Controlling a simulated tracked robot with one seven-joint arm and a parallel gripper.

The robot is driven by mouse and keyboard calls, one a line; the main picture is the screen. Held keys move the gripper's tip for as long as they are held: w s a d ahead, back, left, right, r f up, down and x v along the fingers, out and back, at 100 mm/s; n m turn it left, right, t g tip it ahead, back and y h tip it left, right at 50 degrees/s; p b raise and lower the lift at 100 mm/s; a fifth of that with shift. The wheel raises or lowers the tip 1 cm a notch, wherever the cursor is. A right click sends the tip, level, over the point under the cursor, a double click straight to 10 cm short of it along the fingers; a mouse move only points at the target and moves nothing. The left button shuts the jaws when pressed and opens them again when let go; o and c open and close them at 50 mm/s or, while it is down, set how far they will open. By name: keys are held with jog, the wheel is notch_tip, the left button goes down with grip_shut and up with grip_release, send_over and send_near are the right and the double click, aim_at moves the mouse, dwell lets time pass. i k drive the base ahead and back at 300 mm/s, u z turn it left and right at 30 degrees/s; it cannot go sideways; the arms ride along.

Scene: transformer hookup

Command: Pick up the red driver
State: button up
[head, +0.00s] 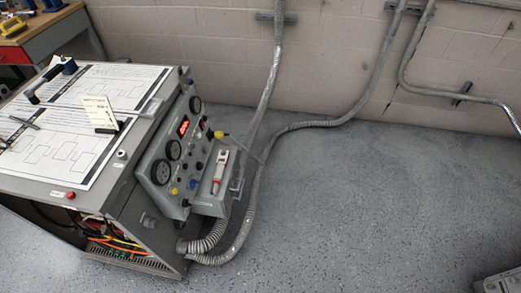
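I cannot pick out a clear red driver in the head view. My gripper is not in view.
The grey cabinet (140,200) has gauges, knobs and a red display. A hose (245,215) runs to the wall. Floor (370,210) at right is mostly clear.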

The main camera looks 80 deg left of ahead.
aim_at(220, 165)
jog(key=z, duration=0.05)
jog(key=i, duration=1.5)
jog(key=u, duration=2.9)
jog(key=i, duration=0.15)
jog(key=u, duration=1.75)
jog(key=i, duration=0.85)
jog(key=z, duration=0.15)
